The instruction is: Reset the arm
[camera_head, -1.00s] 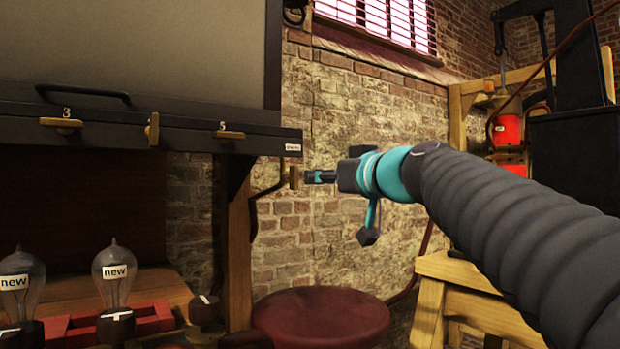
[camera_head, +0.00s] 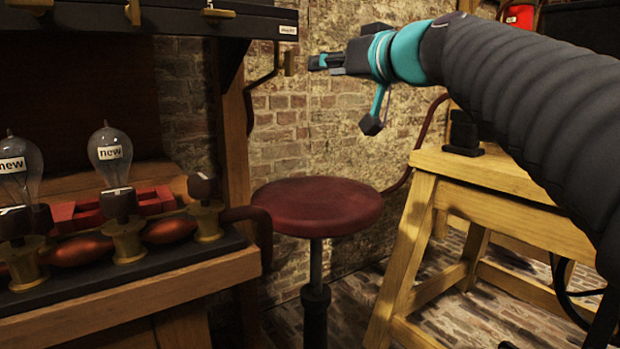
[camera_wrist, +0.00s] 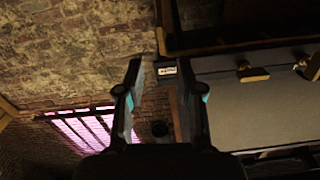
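My gripper (camera_head: 318,62) is in the upper middle of the head view, at the end of my dark ribbed arm with teal bands. It points left and is raised above the round red stool. Its tip is close to a brass-ended hook (camera_head: 289,63) under the dark cabinet's corner; a small gap shows between them. In the wrist view my gripper (camera_wrist: 158,75) has its two fingers spread apart. Nothing shows held between them; a small white label (camera_wrist: 167,71) on the cabinet is seen beyond them.
A red stool (camera_head: 318,205) stands below my gripper. A wooden bench (camera_head: 470,172) is at the right, under my arm. At the left, bulbs labelled "new" (camera_head: 110,152) stand on a workbench (camera_head: 130,300). The dark cabinet (camera_head: 185,22) hangs above. A brick wall (camera_head: 340,130) is behind.

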